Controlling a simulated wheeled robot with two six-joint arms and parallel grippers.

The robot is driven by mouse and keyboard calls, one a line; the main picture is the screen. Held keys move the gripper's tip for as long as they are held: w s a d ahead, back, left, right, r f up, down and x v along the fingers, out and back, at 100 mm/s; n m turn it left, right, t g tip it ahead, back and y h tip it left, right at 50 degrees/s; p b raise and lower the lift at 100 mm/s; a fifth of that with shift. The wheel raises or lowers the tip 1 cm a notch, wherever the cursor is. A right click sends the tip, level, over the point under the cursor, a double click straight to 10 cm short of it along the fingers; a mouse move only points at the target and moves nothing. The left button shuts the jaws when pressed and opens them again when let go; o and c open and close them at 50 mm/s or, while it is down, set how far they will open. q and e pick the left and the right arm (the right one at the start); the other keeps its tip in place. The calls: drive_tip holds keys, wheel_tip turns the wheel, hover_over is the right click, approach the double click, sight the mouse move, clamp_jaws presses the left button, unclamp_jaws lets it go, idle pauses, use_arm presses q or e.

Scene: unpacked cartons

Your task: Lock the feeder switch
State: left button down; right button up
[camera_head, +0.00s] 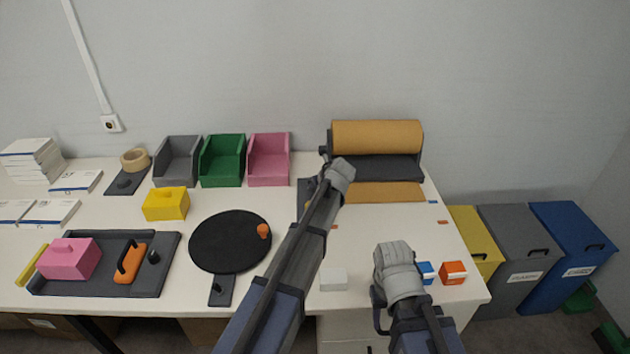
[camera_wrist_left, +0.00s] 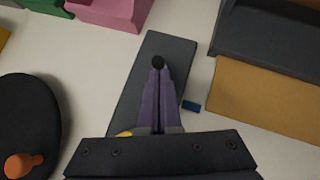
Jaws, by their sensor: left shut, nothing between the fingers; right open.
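In the head view only part of the plate (camera_head: 305,190) shows behind my left arm. My left gripper (camera_wrist_left: 158,72) is shut and empty; its fingertips are at the knob, and I cannot tell if they touch it. A bit of something yellow (camera_wrist_left: 125,133) shows beside the fingers, mostly hidden by the gripper. My right gripper (camera_head: 378,300) is over the front right of the table, open, well away from the plate.
The paper roll unit (camera_head: 376,137) stands right of the plate, the pink bin (camera_head: 269,170) left of it. A black turntable (camera_head: 225,245) is in front. Blue (camera_head: 425,270) and orange (camera_head: 453,272) blocks and a white block (camera_head: 334,281) lie near my right gripper.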

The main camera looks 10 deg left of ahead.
use_arm(q)
drive_tip(key=shift+w+a+r+g+p, duration=0.1)
drive_tip(key=shift+w+r+g+p, duration=0.35)
drive_tip(key=shift+r+p, duration=0.1)
drive_tip(key=shift+w+f+g+h+p, duration=0.1)
drive_tip(key=shift+f+g+h+p, duration=0.05)
drive_tip(key=shift+g+h+p, duration=0.2)
drive_tip(key=shift+f, duration=0.1)
use_arm(e)
wheel_tip(320, 180, up, 3)
drive_tip(key=shift+f, duration=0.15)
use_arm(q)
drive_tip(key=shift+r+p, duration=0.7)
drive_tip(key=shift+r, duration=0.15)
use_arm(e)
drive_tip(key=shift+r, duration=0.75)
